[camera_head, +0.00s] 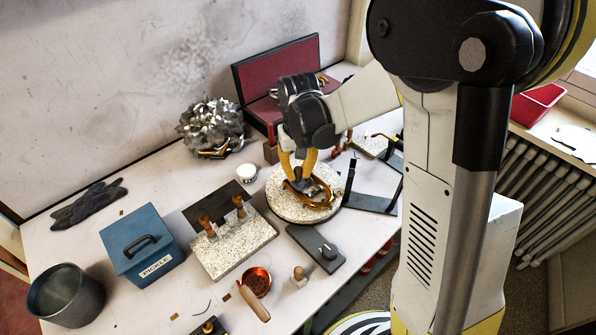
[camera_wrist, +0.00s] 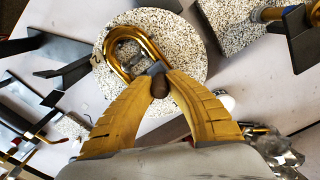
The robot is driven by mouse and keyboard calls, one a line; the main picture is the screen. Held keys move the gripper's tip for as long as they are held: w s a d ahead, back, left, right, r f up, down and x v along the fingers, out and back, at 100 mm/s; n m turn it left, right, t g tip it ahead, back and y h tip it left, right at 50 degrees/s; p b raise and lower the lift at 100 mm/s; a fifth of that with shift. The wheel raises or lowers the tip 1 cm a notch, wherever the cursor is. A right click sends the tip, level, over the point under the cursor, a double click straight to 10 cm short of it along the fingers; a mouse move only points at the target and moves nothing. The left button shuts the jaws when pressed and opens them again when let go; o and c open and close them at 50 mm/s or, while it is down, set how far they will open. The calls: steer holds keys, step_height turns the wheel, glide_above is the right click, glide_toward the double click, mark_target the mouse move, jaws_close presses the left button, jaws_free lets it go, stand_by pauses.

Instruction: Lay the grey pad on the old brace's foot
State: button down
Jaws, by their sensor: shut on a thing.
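My gripper (camera_head: 297,178) reaches down over the brass horn piece (camera_head: 322,196) on the round speckled disc (camera_head: 281,207). In the wrist view its yellow fingers (camera_wrist: 163,86) are shut on a dark brown knob (camera_wrist: 160,89). The grey pad (camera_wrist: 156,68) shows just beyond the knob, at the fingertips, and seems to belong to it. The pad overlaps the near right end of the bent brass tube (camera_wrist: 116,62); I cannot tell whether it touches. The old brace's foot cannot be made out, perhaps hidden under the pad and fingers.
A dark stand (camera_head: 370,201) rises right of the disc. A blue pickle box (camera_head: 140,245), a white jar (camera_head: 246,172) and a tangled metal heap (camera_head: 212,125) lie left.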

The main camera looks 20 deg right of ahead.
steer(key=shift+f+b, duration=0.4)
stand_by(0.4)
steer(key=c, duration=0.8)
jaws_free()
steer(key=shift+c, duration=0.2)
steer(key=shift+r, duration=0.1)
steer(key=shift+r+p, duration=2.5)
steer(key=shift+r, duration=1)
